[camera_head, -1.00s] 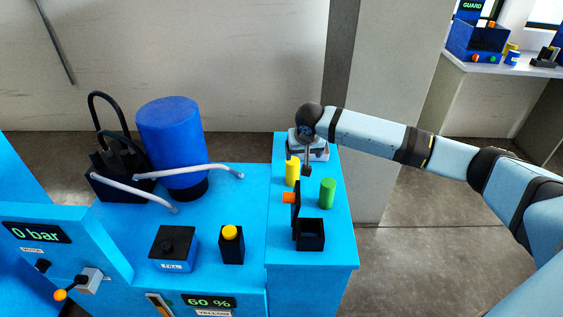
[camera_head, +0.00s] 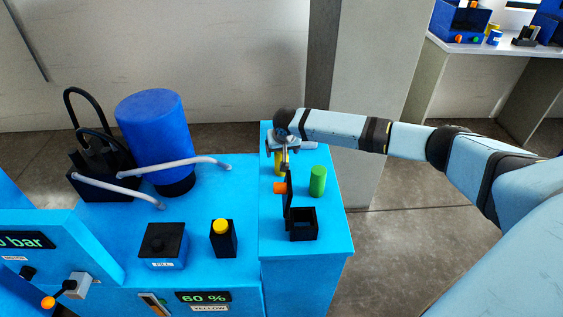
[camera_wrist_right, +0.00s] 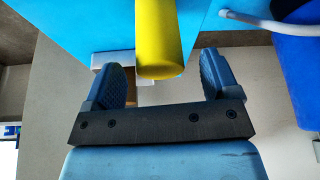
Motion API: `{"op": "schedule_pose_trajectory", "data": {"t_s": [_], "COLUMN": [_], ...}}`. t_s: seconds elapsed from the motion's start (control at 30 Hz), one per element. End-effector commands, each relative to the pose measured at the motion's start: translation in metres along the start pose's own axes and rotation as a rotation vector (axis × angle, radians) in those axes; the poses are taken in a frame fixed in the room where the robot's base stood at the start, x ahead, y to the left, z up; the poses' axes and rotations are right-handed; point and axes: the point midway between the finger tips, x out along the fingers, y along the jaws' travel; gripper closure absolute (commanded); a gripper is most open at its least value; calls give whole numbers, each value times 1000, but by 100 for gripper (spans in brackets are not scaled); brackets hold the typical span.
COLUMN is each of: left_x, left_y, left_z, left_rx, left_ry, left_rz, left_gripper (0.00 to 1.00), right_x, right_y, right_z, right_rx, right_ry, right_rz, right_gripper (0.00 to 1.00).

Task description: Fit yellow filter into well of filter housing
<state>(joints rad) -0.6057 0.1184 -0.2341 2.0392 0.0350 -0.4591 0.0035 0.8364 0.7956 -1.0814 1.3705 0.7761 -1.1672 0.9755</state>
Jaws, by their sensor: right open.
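The yellow filter (camera_head: 279,168) stands upright near the back of the blue side counter, partly covered by my right gripper (camera_head: 286,158). In the right wrist view the yellow filter (camera_wrist_right: 160,38) is a plain cylinder with its near end around the mouth of the jaws. The right gripper (camera_wrist_right: 166,80) is open, one finger on each side, holding nothing. The filter housing (camera_head: 303,225) is a black box with an open, dark well at the front of the counter. A black upright flap with an orange knob (camera_head: 280,187) stands at its back left. My left gripper is out of view.
A green cylinder (camera_head: 318,181) stands behind the housing, right of the yellow filter. Left are a black box with a yellow top (camera_head: 222,240), a fill box (camera_head: 163,245), a blue tank (camera_head: 155,135) and grey hoses (camera_head: 180,168). The counter's front right is clear.

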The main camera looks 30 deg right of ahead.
Motion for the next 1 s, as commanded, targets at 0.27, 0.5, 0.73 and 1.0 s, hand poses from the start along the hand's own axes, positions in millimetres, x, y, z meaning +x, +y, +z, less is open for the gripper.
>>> {"op": "schedule_pose_trajectory", "data": {"t_s": [0.27, 0.5, 0.73, 1.0], "left_x": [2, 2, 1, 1], "left_y": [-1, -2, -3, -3], "left_z": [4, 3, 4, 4], "left_rx": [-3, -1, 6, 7], "left_ry": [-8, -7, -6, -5], "left_rz": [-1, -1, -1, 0], "left_gripper": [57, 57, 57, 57], "right_x": [31, 32, 32, 31], "right_y": [1, 1, 1, 1], "right_z": [-2, -2, -2, -2], "right_rx": [-1, -1, -1, 0], "right_ry": [0, 0, 0, 1], "right_rz": [0, 0, 0, 0], "right_gripper": [19, 23, 75, 75]}}
